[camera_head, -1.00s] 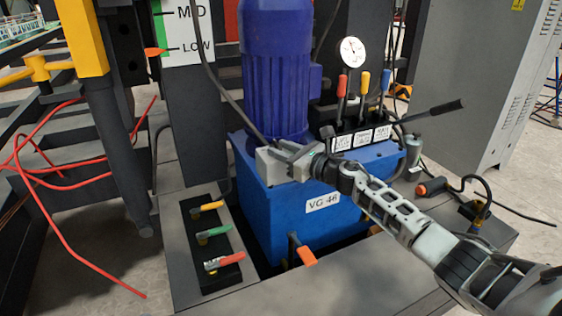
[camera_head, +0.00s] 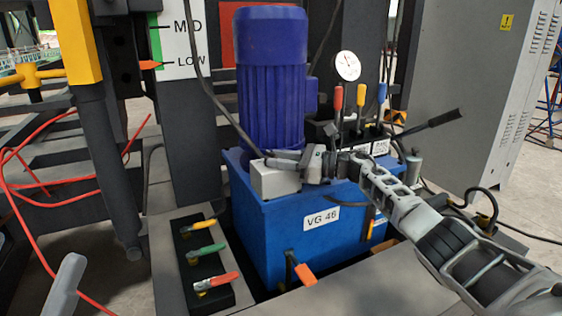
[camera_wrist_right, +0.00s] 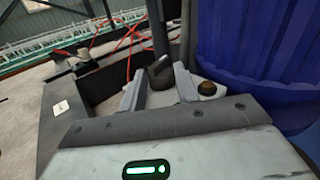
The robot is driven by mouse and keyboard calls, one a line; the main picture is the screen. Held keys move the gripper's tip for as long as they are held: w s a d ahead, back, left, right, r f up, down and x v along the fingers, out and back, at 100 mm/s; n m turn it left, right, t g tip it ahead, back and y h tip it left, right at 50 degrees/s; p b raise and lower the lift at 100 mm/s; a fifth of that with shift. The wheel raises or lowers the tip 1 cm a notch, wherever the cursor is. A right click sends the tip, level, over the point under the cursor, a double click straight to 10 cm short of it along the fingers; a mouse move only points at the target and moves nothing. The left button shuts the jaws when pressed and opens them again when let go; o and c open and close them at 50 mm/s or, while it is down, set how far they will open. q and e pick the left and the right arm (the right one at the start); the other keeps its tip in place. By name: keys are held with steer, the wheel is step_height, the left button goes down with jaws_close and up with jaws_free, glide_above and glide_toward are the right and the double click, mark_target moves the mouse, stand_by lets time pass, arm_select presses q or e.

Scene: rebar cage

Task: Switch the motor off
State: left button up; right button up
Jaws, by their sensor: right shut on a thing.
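The blue finned motor (camera_head: 270,85) stands upright on a blue tank (camera_head: 290,245) labelled VG 46. A small light-grey switch box (camera_head: 272,182) sits at the motor's foot and holds a dark switch lever (camera_wrist_right: 160,68) and an amber button (camera_wrist_right: 207,88). My right gripper (camera_head: 285,158) reaches over the box from the right. In the right wrist view its fingers (camera_wrist_right: 158,88) stand either side of the lever, shut on it; the exact contact is hard to see. A grey piece, likely of my left gripper (camera_head: 65,285), shows at the lower left; its jaws cannot be made out.
A valve panel (camera_head: 205,262) with yellow, green and red handles lies left of the tank. An orange-handled lever (camera_head: 304,274) is in front. A grey cabinet (camera_head: 470,90) stands right.

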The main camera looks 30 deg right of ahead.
steer(key=o, duration=1)
steer(key=shift+c, duration=0.2)
steer(key=shift+s+d, duration=0.25)
steer(key=shift+d, duration=0.05)
arm_select(q)
steer(key=f+n+y+p, duration=0.1)
steer(key=n+y, duration=0.1)
steer(key=w+f+n+y+p, duration=0.1)
steer(key=f+n, duration=0.1)
steer(key=n, duration=0.1)
steer(key=f+n+y+p, duration=0.1)
steer(key=f+n+y, duration=0.1)
steer(key=shift+w+a+f+g+y, duration=0.1)
steer(key=shift+w+f+g+y, duration=0.05)
steer(key=shift+w+g+y, duration=0.2)
arm_select(e)
steer(key=v, duration=1.5)
